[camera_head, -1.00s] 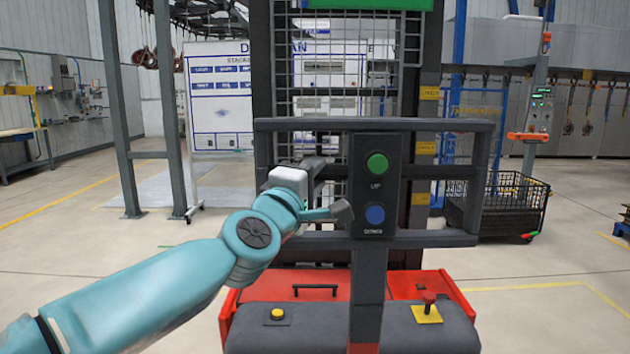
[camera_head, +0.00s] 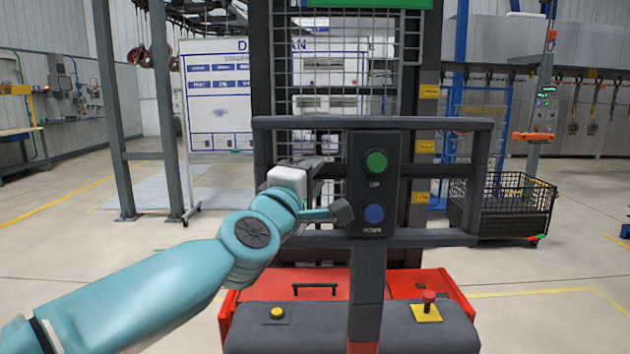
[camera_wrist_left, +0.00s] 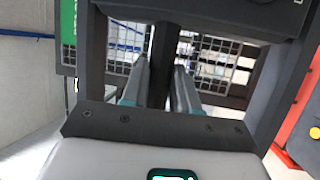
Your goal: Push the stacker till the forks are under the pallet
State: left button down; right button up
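The stacker (camera_head: 405,282) stands upright in front of me, with a red base and a dark mesh mast. Its grey handle frame (camera_head: 430,124) carries a panel with a green button (camera_head: 376,162) above a blue one (camera_head: 374,214). My left gripper (camera_head: 332,188) is at the frame's left half, beside the panel. Its fingers look spread, one above the other, around the middle bar; contact is unclear. The left wrist view shows the two fingers (camera_wrist_left: 162,85) on either side of a dark bar. The forks and the pallet are hidden or out of view. My right gripper is out of view.
A black wire basket (camera_head: 515,208) stands on the floor at the right, near a console post (camera_head: 545,105). A white board (camera_head: 218,105) and grey posts (camera_head: 168,150) stand at the left.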

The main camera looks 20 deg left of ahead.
pick_arm(q)
jog(key=s, duration=0.1)
jog(key=s+r, duration=0.2)
jog(key=shift+s+d, duration=0.25)
jog(key=shift+s, duration=0.05)
jog(key=c, duration=1.4)
grip_release()
jog(key=shift+w+d+f, duration=0.15)
jog(key=shift+w+f, duration=0.05)
jog(key=o, duration=0.5)
jog(key=shift+w+f, duration=0.35)
jog(key=shift+w, duration=0.25)
jog(key=shift+c, duration=0.2)
jog(key=shift+o, duration=0.5)
jog(key=shift+s+a, duration=0.1)
jog(key=shift+a, duration=0.15)
jog(key=shift+f, duration=0.1)
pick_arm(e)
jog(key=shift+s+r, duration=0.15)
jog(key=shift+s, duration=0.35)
pick_arm(q)
jog(key=shift+d, duration=0.1)
